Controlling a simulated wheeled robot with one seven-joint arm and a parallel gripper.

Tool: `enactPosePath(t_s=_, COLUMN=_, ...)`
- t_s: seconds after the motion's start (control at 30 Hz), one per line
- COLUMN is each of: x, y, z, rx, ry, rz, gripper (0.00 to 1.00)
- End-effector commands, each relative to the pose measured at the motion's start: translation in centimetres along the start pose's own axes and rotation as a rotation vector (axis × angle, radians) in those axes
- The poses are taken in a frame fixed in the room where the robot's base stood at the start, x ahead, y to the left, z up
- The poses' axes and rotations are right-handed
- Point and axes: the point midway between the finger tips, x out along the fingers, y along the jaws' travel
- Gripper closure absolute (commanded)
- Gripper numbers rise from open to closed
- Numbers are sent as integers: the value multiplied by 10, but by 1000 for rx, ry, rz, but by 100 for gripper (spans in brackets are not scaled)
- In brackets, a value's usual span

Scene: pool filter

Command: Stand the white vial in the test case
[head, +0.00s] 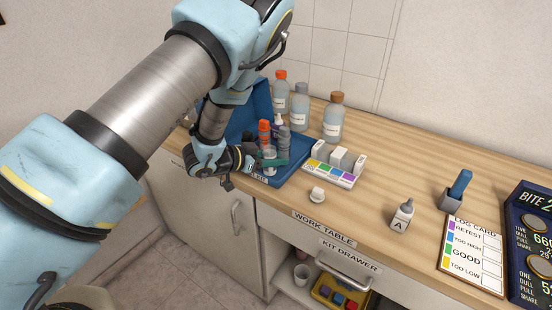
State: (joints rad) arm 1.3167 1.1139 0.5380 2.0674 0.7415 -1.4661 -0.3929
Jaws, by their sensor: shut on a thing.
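The blue test case (296,172) stands open at the back left of the work table, with its lid raised behind. Bottles with orange (264,127) and dark grey (284,137) tops stand upright in it. My gripper (271,162) is at the case's front left, its teal fingers shut on a small pale thing that looks like the white vial (269,172). The vial looks about upright over the case's front part. Whether its base touches the case floor cannot be told, and the fingers hide its middle.
A color chart block (331,174) with white boxes stands right of the case, and a small white capped piece (317,195) in front of it. Tall bottles (333,120) stand behind. Dropper bottle A (402,215) and the log card (471,257) are further right. The table middle is clear.

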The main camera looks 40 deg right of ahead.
Motion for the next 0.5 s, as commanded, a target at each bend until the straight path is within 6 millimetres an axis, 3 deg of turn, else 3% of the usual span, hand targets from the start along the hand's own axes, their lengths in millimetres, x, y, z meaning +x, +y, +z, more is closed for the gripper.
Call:
enactPosePath(t_s=0.03, x=1, y=-1, z=2, rx=-1, ry=0, rz=-1, gripper=100)
enactPosePath(t_s=0.07, x=0, y=-1, z=1, rx=0, ry=0, rz=-1, gripper=54)
enactPosePath(t_s=0.3, x=0, y=0, z=1, rx=0, ry=0, rz=0, gripper=27)
enactPosePath(t_s=0.5, x=0, y=0, z=1, rx=0, ry=0, rz=0, gripper=27)
